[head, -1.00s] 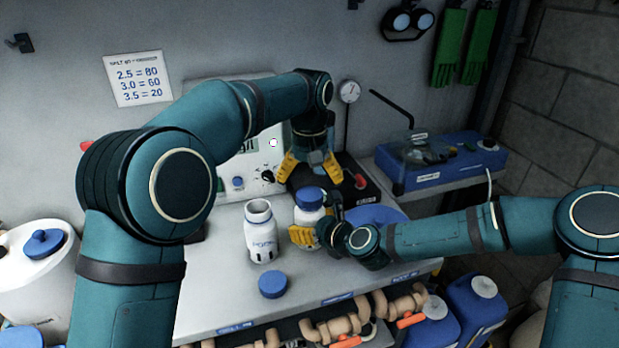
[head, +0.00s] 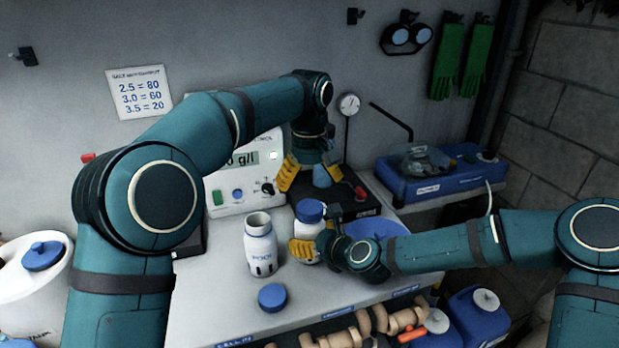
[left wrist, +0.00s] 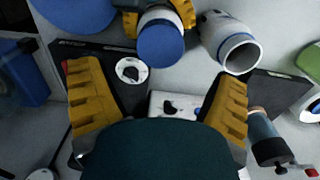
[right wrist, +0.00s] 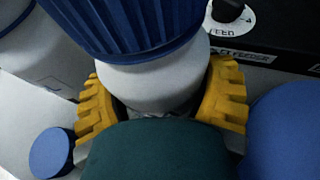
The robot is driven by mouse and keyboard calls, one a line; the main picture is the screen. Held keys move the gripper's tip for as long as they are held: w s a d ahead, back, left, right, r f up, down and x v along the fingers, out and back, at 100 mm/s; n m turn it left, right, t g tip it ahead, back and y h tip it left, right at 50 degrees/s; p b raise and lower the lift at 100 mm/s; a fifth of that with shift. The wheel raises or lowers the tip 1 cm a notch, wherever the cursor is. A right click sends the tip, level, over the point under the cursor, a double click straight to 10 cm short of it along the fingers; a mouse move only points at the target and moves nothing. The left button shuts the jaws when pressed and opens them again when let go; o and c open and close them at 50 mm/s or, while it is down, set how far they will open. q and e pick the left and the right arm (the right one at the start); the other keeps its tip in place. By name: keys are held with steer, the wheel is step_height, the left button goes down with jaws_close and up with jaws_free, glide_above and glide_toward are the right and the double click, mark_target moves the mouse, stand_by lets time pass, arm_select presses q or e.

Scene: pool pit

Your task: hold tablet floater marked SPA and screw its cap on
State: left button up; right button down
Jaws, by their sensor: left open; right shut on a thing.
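My right gripper (head: 308,250) is shut on a white floater (head: 308,226) standing on the bench. A ribbed blue cap (right wrist: 130,25) sits on its top; I cannot tell how tightly. Its marking is hidden. My left gripper (head: 322,187) is open and empty, above and behind this floater. In the left wrist view the capped floater's blue cap (left wrist: 160,43) lies beyond the open fingers, apart from them. A second white floater (head: 260,250), uncapped and seemingly marked POOL, stands to the left. A loose blue cap (head: 272,296) lies in front of it.
A meter box (head: 236,175) stands behind the floaters. A blue round thing (head: 385,228) lies right of the held floater, partly behind my right arm. A blue case (head: 440,180) stands at the back right. Pipes (head: 345,335) run below the bench's front edge.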

mark_target(309, 206)
arm_select(q)
steer(key=shift+f, duration=3.45)
steer(key=c, duration=1.3)
steer(key=shift+o, duration=0.2)
steer(key=shift+m, duration=1.7)
steer(key=o, duration=1.3)
steer(key=shift+r, duration=2.25)
